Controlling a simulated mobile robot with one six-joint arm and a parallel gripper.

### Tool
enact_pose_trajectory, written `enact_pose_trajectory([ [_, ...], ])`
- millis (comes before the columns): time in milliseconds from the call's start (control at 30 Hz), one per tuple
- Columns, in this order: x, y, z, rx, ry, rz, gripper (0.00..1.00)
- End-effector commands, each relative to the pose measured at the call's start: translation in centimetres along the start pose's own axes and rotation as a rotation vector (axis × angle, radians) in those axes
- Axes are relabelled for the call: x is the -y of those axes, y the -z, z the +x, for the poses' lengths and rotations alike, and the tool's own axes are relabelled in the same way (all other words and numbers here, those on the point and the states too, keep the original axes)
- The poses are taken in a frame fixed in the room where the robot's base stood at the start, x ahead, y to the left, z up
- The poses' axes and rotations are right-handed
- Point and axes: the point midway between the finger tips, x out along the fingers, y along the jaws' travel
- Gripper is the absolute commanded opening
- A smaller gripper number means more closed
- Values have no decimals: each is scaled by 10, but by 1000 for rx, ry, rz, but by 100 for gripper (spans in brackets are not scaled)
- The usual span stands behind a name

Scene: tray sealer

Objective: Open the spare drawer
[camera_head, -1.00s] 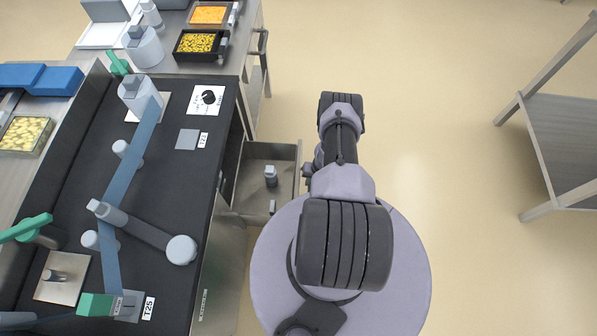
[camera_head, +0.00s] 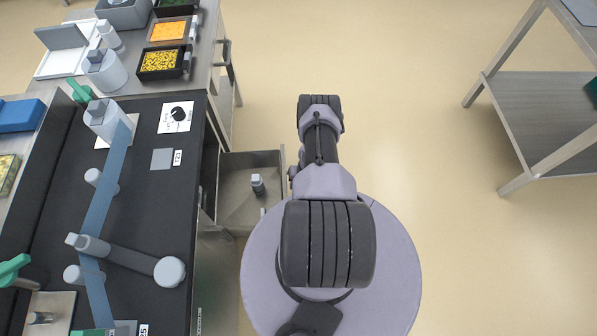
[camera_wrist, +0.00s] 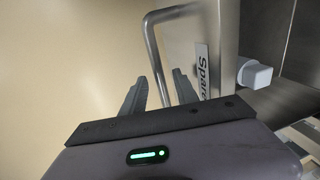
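The spare drawer (camera_head: 235,205) is a grey metal drawer under the black-topped machine, standing pulled out in the head view. A small grey capped object (camera_head: 258,186) stands inside it. In the wrist view, the drawer front carries a "Spare" label (camera_wrist: 202,72) and a bent metal bar handle (camera_wrist: 151,45). My gripper (camera_wrist: 159,76) has its two fingers apart, with the handle bar running down between them. I see gaps beside the bar, so the fingers do not look clamped on it. In the head view my arm hides the gripper.
The black machine top (camera_head: 140,190) with a blue strip and grey posts lies to the left. Food trays (camera_head: 160,64) sit on the steel counter beyond. A steel shelf rack (camera_head: 540,115) stands at the right. The floor (camera_head: 400,90) between is clear.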

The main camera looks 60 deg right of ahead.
Motion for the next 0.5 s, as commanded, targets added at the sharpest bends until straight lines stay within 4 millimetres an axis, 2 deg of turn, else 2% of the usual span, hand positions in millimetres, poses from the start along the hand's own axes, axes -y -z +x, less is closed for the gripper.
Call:
enact_pose_trajectory([
  [133, 0, 0, -2, 0, 0, 0, 36],
  [233, 1, 0, -16, -1, 0, 2, 36],
  [367, 2, 1, -55, -1, 0, 2, 36],
  [500, 2, 1, -105, -1, 0, 2, 36],
])
